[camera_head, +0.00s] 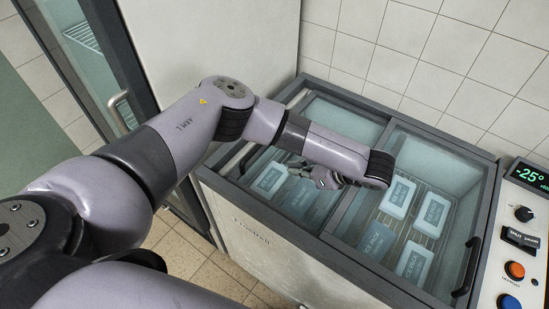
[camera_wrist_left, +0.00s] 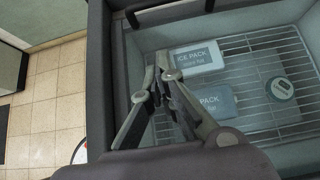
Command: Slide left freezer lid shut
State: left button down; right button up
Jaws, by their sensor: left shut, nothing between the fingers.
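The chest freezer (camera_head: 228,197) has two glazed halves. The left half holds the left lid (camera_head: 343,122); its glass looks pale and clear, and I cannot tell exactly how far the lid covers its opening. A black handle (camera_head: 247,160) sits at the left edge, and also shows at the top of the left wrist view (camera_wrist_left: 150,9). My left gripper (camera_head: 302,174) is shut and empty over the left half, to the right of that handle. Its fingers also show in the left wrist view (camera_wrist_left: 164,72), apart from the handle. My right gripper is not in view.
Ice packs (camera_head: 270,179) lie on a wire rack in the left half; more lie under the right lid (camera_head: 440,165), which has a black handle (camera_head: 467,266). A control panel (camera_head: 522,230) reading -25° stands at right. A tiled wall is behind.

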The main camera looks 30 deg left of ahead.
aim_at(263, 171)
pick_arm(q)
jog(key=x, duration=0.3)
jog(key=shift+s+a+f+b, duration=0.15)
jog(key=shift+f+b, duration=0.1)
jog(key=shift+b, duration=0.05)
jog(key=p+x, duration=0.1)
jog(key=x, duration=0.4)
jog(key=shift+a+r, duration=0.1)
jog(key=shift+w+a+r+p, duration=0.15)
jog(key=shift+a+p, duration=0.25)
jog(key=shift+a, duration=0.2)
jog(key=shift+w+a+r+p, duration=0.15)
jog(key=shift+a+p, duration=0.2)
jog(key=shift+a, duration=0.3)
jog(key=shift+a+f, duration=0.1)
jog(key=shift+a, duration=0.6)
jog(key=shift+w+a, duration=0.1)
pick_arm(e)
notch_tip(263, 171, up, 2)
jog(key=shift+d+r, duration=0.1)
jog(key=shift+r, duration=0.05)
pick_arm(q)
jog(key=shift+p, duration=0.3)
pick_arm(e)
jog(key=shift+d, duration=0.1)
